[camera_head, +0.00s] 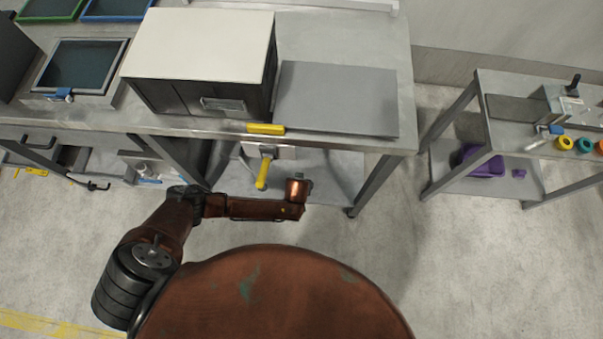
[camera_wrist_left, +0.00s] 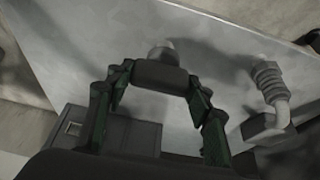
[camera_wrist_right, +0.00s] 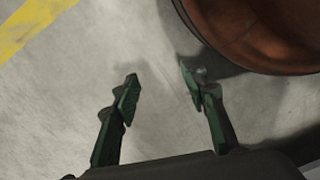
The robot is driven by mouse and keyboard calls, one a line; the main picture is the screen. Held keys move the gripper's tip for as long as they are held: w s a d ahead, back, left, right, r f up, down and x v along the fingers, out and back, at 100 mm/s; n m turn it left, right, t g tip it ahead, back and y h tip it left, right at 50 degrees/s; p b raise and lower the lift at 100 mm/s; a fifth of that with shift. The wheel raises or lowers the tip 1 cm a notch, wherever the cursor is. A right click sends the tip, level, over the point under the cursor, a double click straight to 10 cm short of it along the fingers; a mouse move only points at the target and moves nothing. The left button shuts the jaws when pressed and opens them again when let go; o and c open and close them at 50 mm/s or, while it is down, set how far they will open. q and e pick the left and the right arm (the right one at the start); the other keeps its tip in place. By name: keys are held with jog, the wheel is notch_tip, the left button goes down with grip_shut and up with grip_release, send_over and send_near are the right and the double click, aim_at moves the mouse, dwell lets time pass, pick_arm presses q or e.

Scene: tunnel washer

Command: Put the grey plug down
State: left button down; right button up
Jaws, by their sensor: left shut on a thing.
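In the left wrist view my left gripper (camera_wrist_left: 160,88) is shut on the grey plug (camera_wrist_left: 162,54), a dark grey block with a paler round end that points away from me. The plug is over a pale metal surface (camera_wrist_left: 215,60); I cannot tell whether it touches it. In the head view my left arm reaches in front of the bench, and its fingers and the plug are hidden. My right gripper (camera_wrist_right: 160,85) is open and empty above the floor in the right wrist view.
A grey ribbed connector (camera_wrist_left: 268,85) stands to the right of the plug. The workbench (camera_head: 345,142) carries a white-topped box (camera_head: 200,42) and a flat grey plate (camera_head: 337,98). A yellow handle (camera_head: 263,172) sticks out below its front edge. A side table (camera_head: 500,140) stands right.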

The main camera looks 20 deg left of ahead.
pick_arm(q)
jog(key=shift+w+f, duration=0.15)
jog(key=shift+f, duration=0.05)
notch_tip(320, 180, down, 3)
jog(key=shift+w+f+b, duration=0.1)
jog(key=shift+b, duration=0.9)
pick_arm(e)
notch_tip(320, 180, up, 6)
jog(key=w+a, duration=0.1)
jog(key=shift+w+r, duration=0.2)
pick_arm(q)
jog(key=c, duration=0.9)
grip_release()
jog(key=shift+c, duration=0.2)
pick_arm(e)
jog(key=shift+a, duration=0.1)
